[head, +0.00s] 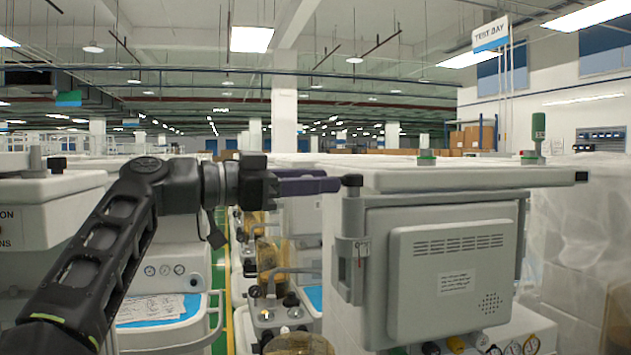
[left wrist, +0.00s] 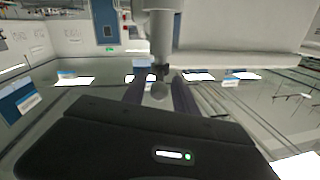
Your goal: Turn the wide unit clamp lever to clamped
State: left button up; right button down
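The wide unit (head: 455,265) is a grey cart-top machine on the right in the head view. A grey upright clamp bracket (head: 350,250) stands at its left edge, with a small marked label. A dark lever end (head: 351,180) shows at the bracket's top; I cannot tell its turn setting. My left gripper (head: 333,184) points right, its dark purple fingers reaching up to this lever end. In the left wrist view, the two fingers (left wrist: 158,82) stand apart, with a dark tip and a grey rounded end (left wrist: 158,91) between them. Contact is unclear. My right gripper is out of view.
A flat white top (head: 460,179) lies over the wide unit, with a green-topped fitting (head: 538,132) behind. Another cart (head: 165,290) stands below my left arm. Gauges and hoses (head: 270,310) fill the space between carts. Wrapped units (head: 580,220) stand at the right.

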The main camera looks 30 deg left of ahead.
pick_arm(q)
jog(key=v, duration=0.7)
jog(key=shift+s+a, duration=0.2)
jog(key=shift+s, duration=0.1)
